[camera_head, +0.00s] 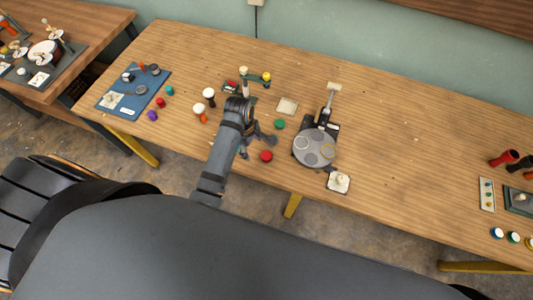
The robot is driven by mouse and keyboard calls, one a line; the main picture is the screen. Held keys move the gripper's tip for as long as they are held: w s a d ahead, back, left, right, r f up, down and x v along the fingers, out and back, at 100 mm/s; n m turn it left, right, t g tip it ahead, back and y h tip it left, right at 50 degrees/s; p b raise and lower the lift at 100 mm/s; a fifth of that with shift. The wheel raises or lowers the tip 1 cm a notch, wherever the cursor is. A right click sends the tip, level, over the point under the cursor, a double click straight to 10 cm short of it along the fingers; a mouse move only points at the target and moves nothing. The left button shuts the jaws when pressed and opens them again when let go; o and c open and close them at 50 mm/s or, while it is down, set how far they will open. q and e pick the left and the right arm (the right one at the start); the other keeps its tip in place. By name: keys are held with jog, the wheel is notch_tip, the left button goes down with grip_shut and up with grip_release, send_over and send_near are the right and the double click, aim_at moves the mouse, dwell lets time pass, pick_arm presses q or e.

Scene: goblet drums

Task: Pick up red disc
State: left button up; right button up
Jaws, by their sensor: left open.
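A small round red disc (266,156) lies on the wooden table (380,150), close to its front edge. My left gripper (259,147) is just above and to the left of the disc in the picture. Its fingers are apart, one on the far side of the disc and one to its left, and nothing shows between them. The disc is in full view. I cannot tell how high the fingertips are above the table. My right gripper is not in view.
A green disc (279,124) lies just beyond the gripper. A grey round device (315,148) stands right of the disc. White-topped drums (209,94) stand left of the arm. A blue mat (134,92) with parts lies far left. The table is clear right of centre.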

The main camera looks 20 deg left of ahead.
pick_arm(q)
jog(key=w+d+r+n, duration=0.1)
jog(key=w+d+n, duration=0.1)
jog(key=d+n, duration=0.15)
send_over(266, 155)
jog(key=a, duration=0.1)
jog(key=shift+g+h, duration=0.3)
jog(key=f, duration=0.5)
jog(key=shift+s+p, duration=0.25)
jog(key=shift+p, duration=0.1)
jog(key=shift+d+f, duration=0.15)
jog(key=shift+f, duration=0.15)
jog(key=f, duration=0.3)
jog(key=f+p, duration=0.1)
jog(key=shift+w+d+f, duration=0.2)
jog(key=shift+w+d, duration=0.05)
jog(key=shift+d, duration=0.1)
jog(key=shift+s, duration=0.1)
jog(key=c, duration=1)
